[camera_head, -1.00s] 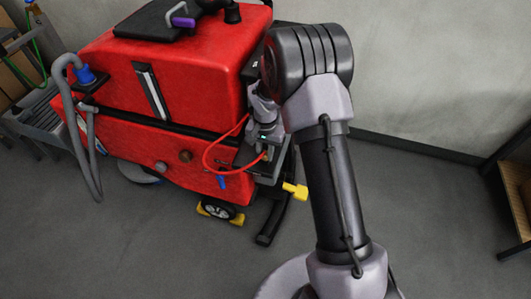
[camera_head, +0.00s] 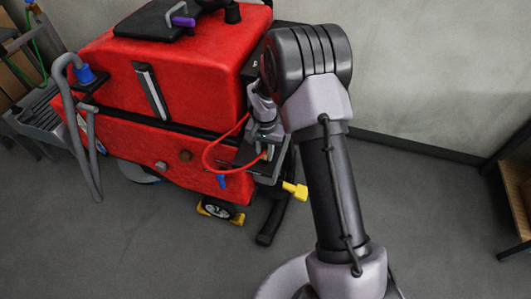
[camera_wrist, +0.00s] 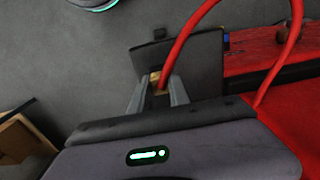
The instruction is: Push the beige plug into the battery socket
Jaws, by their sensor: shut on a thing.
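The beige plug (camera_wrist: 157,82) sits between the fingertips of my gripper (camera_wrist: 158,88) in the wrist view, and my gripper is shut on it. A red cable runs up from the plug, past a dark panel (camera_wrist: 197,62) on the red machine. In the head view my gripper (camera_head: 265,136) is at the machine's right end, partly hidden by my arm. The red cable (camera_head: 208,152) loops beside it there. The battery socket cannot be made out; the fingers and plug cover the area at the panel's edge. I cannot tell whether the plug touches a socket.
The red scrubber machine (camera_head: 190,75) fills the left of the head view. A yellow handle (camera_head: 294,190) and a blue lever (camera_head: 222,181) are low near my gripper. A grey hose (camera_head: 94,160) hangs at its left. The floor (camera_head: 150,250) in front is clear.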

